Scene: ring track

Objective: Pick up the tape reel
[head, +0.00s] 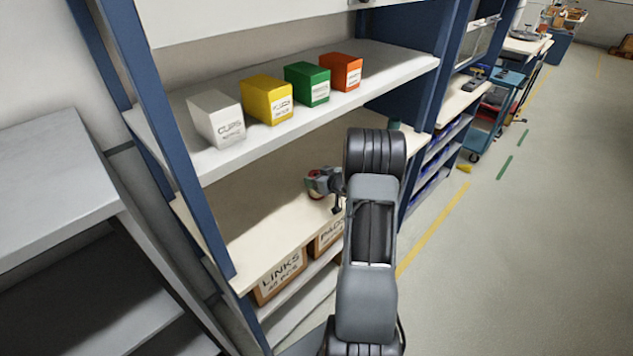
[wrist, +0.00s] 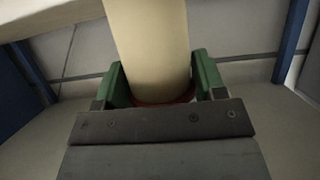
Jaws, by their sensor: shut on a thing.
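My gripper (head: 318,180) is over the wooden middle shelf in the head view, small and partly hidden by my arm. In the wrist view its two green fingers (wrist: 160,75) are shut on a pale beige round thing with a red edge at its near end. I take this to be the tape reel (wrist: 152,45); it runs up out of the top of the wrist view. In the head view the reel is too small and covered to make out clearly, and I cannot tell whether it touches the shelf.
The middle shelf (head: 262,215) is mostly bare. Above it, an upper shelf (head: 215,165) holds white (head: 217,120), yellow (head: 267,99), green (head: 307,84) and orange (head: 341,71) bins. Labelled cardboard boxes (head: 280,277) stand below. Blue uprights (head: 165,130) frame the rack. Open floor (head: 520,240) lies to the right.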

